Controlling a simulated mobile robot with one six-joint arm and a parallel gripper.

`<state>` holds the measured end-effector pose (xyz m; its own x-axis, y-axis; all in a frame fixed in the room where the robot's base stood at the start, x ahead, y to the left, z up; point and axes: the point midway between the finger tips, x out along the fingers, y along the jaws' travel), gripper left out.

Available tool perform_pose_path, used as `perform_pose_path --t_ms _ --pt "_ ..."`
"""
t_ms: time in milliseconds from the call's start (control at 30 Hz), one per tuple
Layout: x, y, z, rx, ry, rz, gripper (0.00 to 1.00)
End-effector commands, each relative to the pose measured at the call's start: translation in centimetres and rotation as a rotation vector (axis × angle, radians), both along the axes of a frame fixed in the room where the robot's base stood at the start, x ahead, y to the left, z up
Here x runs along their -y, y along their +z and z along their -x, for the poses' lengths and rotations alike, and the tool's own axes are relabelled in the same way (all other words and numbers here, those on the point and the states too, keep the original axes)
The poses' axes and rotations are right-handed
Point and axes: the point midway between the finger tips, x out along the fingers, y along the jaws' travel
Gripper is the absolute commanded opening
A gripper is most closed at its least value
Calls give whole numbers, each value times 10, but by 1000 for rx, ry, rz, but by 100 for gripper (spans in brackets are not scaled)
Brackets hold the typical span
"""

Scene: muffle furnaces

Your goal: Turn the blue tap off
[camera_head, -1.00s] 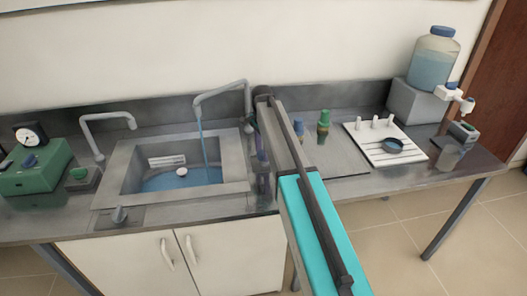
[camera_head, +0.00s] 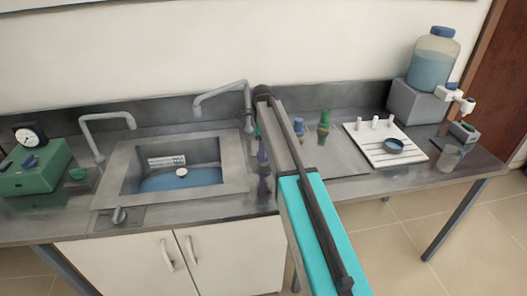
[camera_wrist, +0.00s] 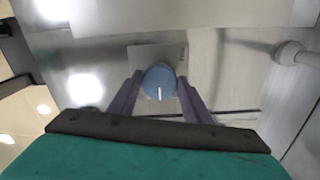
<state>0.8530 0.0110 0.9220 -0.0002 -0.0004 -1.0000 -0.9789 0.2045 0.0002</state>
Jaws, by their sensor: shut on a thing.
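The blue tap is a round blue knob (camera_wrist: 159,79) with a white line on its face, in the middle of the wrist view. In that view the line stands upright. The purple fingers of my gripper (camera_wrist: 160,88) are on either side of the knob, shut on it. In the head view my gripper (camera_head: 262,155) is just right of the sink, partly behind my arm, and the held knob cannot be made out. The right-hand grey spout (camera_head: 222,92) reaches over the sink (camera_head: 243,160), and no water stream shows under it.
Water (camera_head: 182,180) lies in the sink. A second spout (camera_head: 106,117) and a green device (camera_head: 35,170) are at left. A blue-topped fitting (camera_head: 299,127) and a green one (camera_head: 324,122) stand right of my arm. Further right are a white tray (camera_head: 408,156) and a large bottle (camera_head: 432,62).

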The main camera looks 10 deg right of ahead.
Motion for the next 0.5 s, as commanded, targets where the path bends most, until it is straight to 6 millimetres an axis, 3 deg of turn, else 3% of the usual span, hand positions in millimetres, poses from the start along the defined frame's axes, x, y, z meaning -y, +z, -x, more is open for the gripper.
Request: perform_pose_path --t_ms 333,367,467,500 --pt "0 0 0 0 -8 1 22" --pt "0 0 0 0 -8 1 46" --pt "0 0 0 0 -7 0 63" --pt "0 0 0 0 -7 0 63"
